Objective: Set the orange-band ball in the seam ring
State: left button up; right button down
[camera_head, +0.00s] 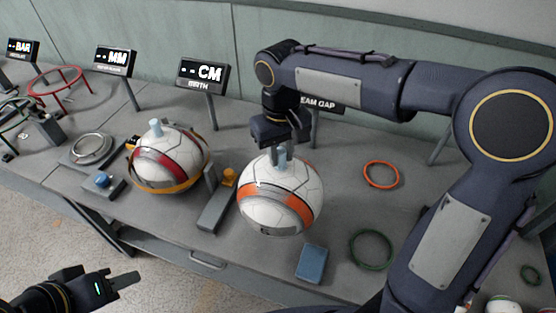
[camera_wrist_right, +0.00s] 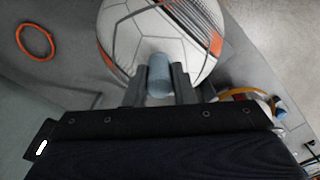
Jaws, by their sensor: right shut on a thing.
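The orange-band ball (camera_head: 262,205), white with an orange stripe, is at the middle of the bench. My right gripper (camera_head: 281,152) is above it, shut on the blue-grey knob (camera_wrist_right: 159,75) on its top; the ball fills the top of the right wrist view (camera_wrist_right: 150,35). Whether the ball touches the bench is unclear. A dark sign (camera_head: 325,105) partly hidden by my right arm reads "EAM GAP". No ring shows clearly under the ball, so I cannot make out the seam ring. My left gripper (camera_head: 122,283) is low at the left, away from the ball; its jaw opening is unclear.
A second ball (camera_head: 168,172) with a red band sits in a yellow ring stand to the left. An orange ring (camera_head: 381,174) and a green ring (camera_head: 371,250) lie to the right. A blue block (camera_head: 311,263) lies near the front edge. A round dish (camera_head: 91,148) stands further left.

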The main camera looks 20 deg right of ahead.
jog(key=w+f, duration=0.2)
jog(key=shift+w+d+f, duration=0.1)
jog(key=shift+w+f, duration=0.05)
jog(key=shift+f, duration=0.2)
jog(key=shift+w+f, duration=0.2)
jog(key=shift+f, duration=1.55)
jog(key=shift+f, duration=0.25)
jog(key=c, duration=1.2)
grip_release()
jog(key=shift+c, duration=0.2)
